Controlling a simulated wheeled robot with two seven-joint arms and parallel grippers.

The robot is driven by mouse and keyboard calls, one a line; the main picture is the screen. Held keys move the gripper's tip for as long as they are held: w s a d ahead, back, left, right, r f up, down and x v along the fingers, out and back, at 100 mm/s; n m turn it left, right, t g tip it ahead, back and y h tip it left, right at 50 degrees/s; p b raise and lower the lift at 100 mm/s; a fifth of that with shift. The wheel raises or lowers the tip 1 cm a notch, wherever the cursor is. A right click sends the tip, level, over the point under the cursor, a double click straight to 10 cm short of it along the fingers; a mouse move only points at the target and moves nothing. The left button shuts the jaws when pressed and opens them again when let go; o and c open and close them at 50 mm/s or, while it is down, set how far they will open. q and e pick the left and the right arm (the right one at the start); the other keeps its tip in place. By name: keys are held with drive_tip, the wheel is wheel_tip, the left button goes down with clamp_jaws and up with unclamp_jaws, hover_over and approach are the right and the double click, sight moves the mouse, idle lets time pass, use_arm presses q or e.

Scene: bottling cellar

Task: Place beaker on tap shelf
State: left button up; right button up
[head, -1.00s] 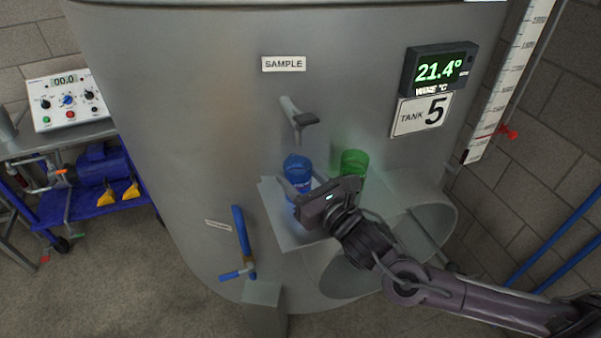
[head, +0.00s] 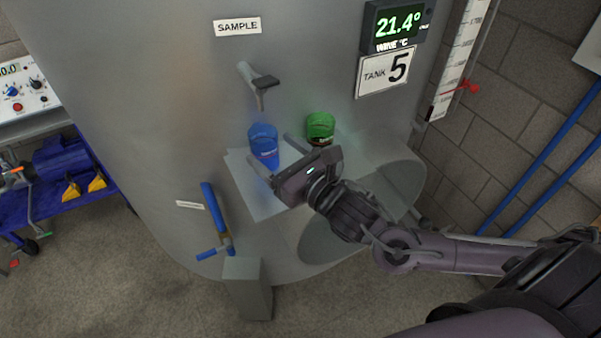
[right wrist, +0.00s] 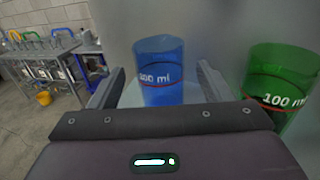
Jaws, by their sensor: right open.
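The blue beaker (head: 263,141) stands upright on the pale tap shelf (head: 258,205), below the sample tap (head: 257,84) on the tank. My right gripper (head: 268,148) is open at the shelf's front, its fingers pointing at the blue beaker. In the right wrist view the blue beaker (right wrist: 163,75) appears between the open fingertips (right wrist: 160,70), with a gap on both sides. My left gripper is out of view.
A blue-handled valve (head: 214,208) and a grey post (head: 247,287) are left of and below the shelf. A round opening (head: 365,215) juts from the tank under my right arm. A blue cart (head: 65,185) stands at left.

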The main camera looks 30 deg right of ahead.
drive_tip(key=v, duration=0.1)
drive_tip(key=b+v, duration=0.1)
drive_tip(key=v, duration=0.3)
drive_tip(key=shift+s+d+f, duration=0.1)
drive_tip(key=shift+s+f, duration=0.1)
drive_tip(key=shift+f, duration=0.05)
drive_tip(key=shift+s+d+r+p, duration=0.1)
drive_tip(key=shift+s+r+p, duration=0.15)
drive_tip(key=shift+s, duration=0.25)
drive_tip(key=shift+s+d+r+p, duration=0.15)
drive_tip(key=shift+s+p, duration=0.05)
drive_tip(key=shift+s, duration=0.25)
drive_tip(key=shift+p+v, duration=0.3)
drive_tip(key=shift+v, duration=0.5)
drive_tip(key=shift+f, duration=0.15)
